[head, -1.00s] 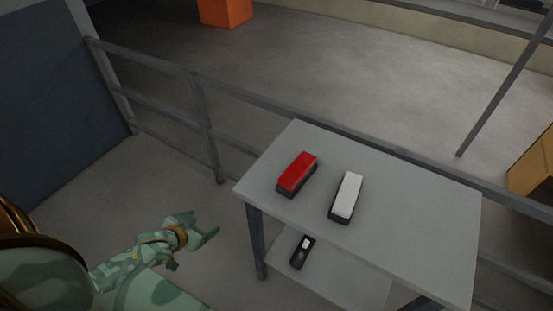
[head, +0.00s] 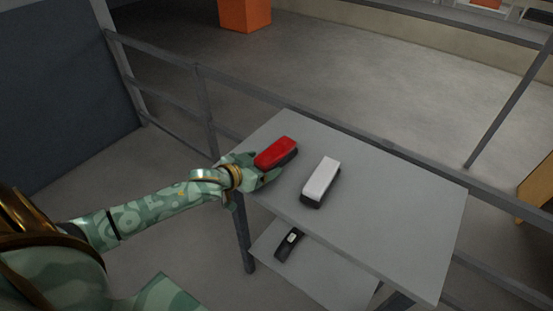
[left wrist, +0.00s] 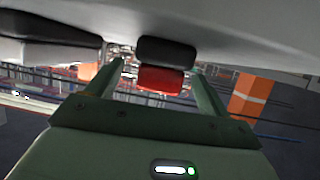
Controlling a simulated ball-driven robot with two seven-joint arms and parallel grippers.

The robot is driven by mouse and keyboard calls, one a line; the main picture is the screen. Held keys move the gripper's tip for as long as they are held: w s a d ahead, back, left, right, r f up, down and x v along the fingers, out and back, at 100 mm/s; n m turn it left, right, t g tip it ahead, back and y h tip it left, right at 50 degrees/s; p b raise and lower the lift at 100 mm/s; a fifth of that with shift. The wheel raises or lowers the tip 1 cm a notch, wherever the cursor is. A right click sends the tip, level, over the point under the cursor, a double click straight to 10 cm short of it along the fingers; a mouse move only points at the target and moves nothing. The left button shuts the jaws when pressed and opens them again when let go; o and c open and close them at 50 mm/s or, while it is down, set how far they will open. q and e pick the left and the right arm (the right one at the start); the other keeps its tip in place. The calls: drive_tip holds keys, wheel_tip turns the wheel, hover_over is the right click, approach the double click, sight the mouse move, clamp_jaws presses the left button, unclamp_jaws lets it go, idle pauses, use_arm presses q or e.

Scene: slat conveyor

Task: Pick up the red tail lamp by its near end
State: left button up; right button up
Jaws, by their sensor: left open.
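The red tail lamp (head: 276,152) lies on its dark base on the grey table top, near the table's left edge. It also shows in the left wrist view, with its red lens (left wrist: 160,79) and dark base (left wrist: 166,50) framed by the two fingers. My left gripper (head: 264,173) is at the lamp's near end, open. In the left wrist view the fingers (left wrist: 157,72) stand apart, one on each side of the lamp. Whether they touch it I cannot tell. My right gripper is not in view.
A white lamp (head: 321,180) lies on the table (head: 395,215) right of the red one. A dark device (head: 288,244) lies on the lower shelf (head: 325,272). A grey railing (head: 205,105) runs behind the table. The table's right part is clear.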

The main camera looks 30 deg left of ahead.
sight(278, 154)
use_arm(q)
drive_tip(key=b+x, duration=0.1)
drive_tip(key=x, duration=0.3)
drive_tip(key=shift+f+b, duration=0.35)
drive_tip(key=shift+w, duration=0.25)
drive_tip(key=shift+s+r, duration=0.1)
drive_tip(key=shift+r, duration=0.05)
drive_tip(key=c, duration=1.2)
